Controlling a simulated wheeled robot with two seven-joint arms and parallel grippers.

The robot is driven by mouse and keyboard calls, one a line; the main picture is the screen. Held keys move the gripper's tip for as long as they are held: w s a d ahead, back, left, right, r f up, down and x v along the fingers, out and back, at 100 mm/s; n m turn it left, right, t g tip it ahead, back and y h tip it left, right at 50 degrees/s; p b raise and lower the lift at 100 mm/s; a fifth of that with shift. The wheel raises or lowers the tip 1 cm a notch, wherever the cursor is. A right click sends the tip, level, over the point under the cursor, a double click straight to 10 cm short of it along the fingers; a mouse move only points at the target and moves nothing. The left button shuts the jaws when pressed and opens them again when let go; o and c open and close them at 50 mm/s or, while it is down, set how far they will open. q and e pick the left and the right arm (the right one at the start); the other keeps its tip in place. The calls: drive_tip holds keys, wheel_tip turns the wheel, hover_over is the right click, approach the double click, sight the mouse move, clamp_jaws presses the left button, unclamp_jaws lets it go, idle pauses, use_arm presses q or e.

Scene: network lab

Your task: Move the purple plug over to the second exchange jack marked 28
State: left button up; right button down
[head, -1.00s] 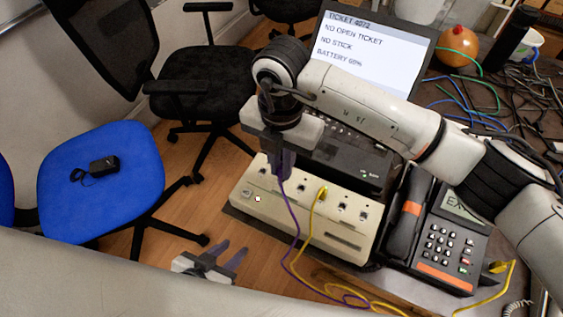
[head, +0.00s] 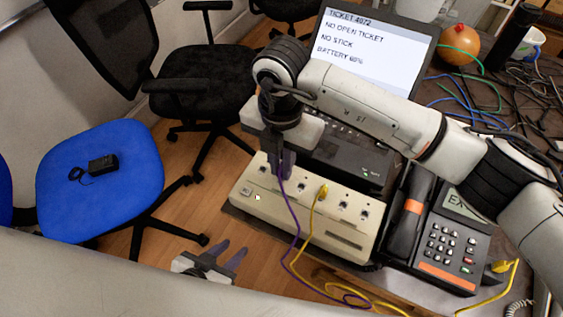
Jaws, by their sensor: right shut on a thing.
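My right gripper (head: 281,176) points down over the beige exchange box (head: 345,222), at its row of jacks. It is shut on the purple plug, which its fingers hide. The purple cable (head: 297,225) hangs from between the fingertips and runs down over the front of the box. I cannot tell whether the plug is in a jack or just above one. A yellow plug (head: 322,192) sits in a jack to the right. Other jacks show as small dark openings. The jack numbers are too small to read. My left gripper (head: 235,247) is open and empty, low over the floor.
A desk phone (head: 447,240) stands right of the box, with a yellow cable (head: 490,300) beside it. A laptop screen (head: 373,48) is behind. Tangled cables (head: 480,105) lie at the back right. A blue chair (head: 100,180) holds a black adapter (head: 102,164). Open floor lies left of the box.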

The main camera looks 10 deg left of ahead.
drive_tip(key=shift+f+b, duration=0.45)
drive_tip(key=shift+f, duration=0.1)
idle(0.7)
drive_tip(key=c, duration=1.7)
unclamp_jaws()
wheel_tip(320, 180, up, 10)
drive_tip(key=shift+r+b, duration=0.25)
drive_tip(key=shift+b, duration=0.05)
